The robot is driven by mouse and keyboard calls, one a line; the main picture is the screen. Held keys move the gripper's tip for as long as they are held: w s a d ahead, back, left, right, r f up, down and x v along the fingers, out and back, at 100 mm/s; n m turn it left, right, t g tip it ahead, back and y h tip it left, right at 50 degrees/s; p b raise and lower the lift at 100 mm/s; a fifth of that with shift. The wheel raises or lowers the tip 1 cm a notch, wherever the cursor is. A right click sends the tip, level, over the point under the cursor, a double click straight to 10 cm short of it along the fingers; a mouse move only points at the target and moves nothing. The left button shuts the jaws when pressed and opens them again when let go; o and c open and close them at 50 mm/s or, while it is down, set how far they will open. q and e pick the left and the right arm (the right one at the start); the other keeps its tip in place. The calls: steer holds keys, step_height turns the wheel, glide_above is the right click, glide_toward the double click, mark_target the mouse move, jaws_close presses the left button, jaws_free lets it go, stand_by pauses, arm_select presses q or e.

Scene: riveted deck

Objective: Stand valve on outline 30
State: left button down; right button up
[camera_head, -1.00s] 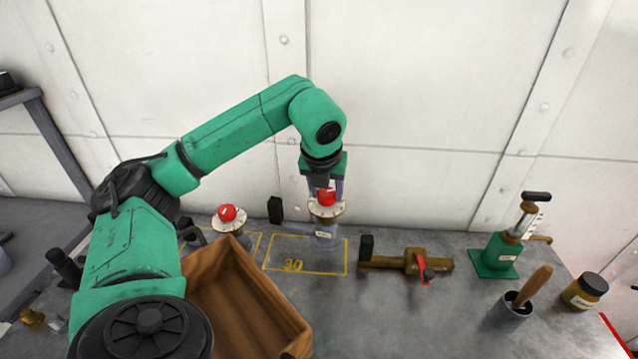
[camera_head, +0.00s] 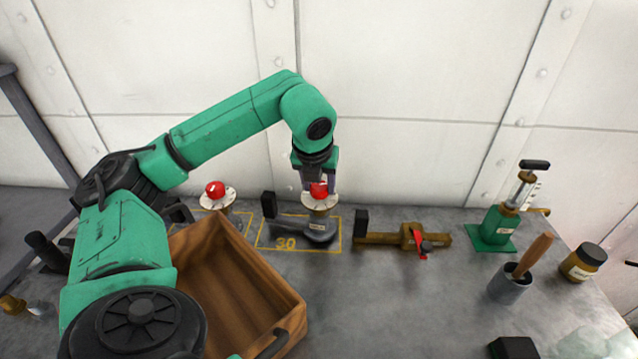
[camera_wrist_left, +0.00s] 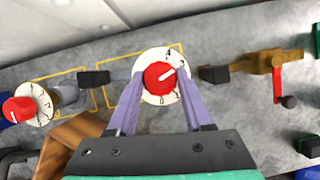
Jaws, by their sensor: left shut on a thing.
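The valve (camera_head: 319,231) has a grey body, a side pipe with a black end block to the left, a white dial and a red knob. It is upright over the right part of outline 30 (camera_head: 285,249), a yellow rectangle on the deck. Its base looks at or very near the deck; I cannot tell whether it touches. My left gripper (camera_head: 318,188) is shut on the valve from above, by its top. In the left wrist view the fingers (camera_wrist_left: 161,95) flank the dial and red knob (camera_wrist_left: 160,78). My right gripper is not in view.
A second red-knobbed valve (camera_head: 216,191) stands left, behind a wooden crate (camera_head: 290,315). A brass valve with a red lever (camera_head: 390,239) lies just right of the outline. A green pump (camera_head: 495,228), a cup with a wooden handle (camera_head: 510,287) and a jar (camera_head: 583,262) stand farther right.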

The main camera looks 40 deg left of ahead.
arm_select(q)
steer(key=shift+f, duration=0.15)
steer(key=shift+f+b, duration=0.55)
steer(key=shift+b, duration=0.05)
steer(key=shift+c, duration=1.1)
jaws_free()
steer(key=p+v, duration=0.3)
steer(key=v, duration=1.1)
steer(key=shift+r, duration=0.3)
steer(key=shift+d, duration=0.1)
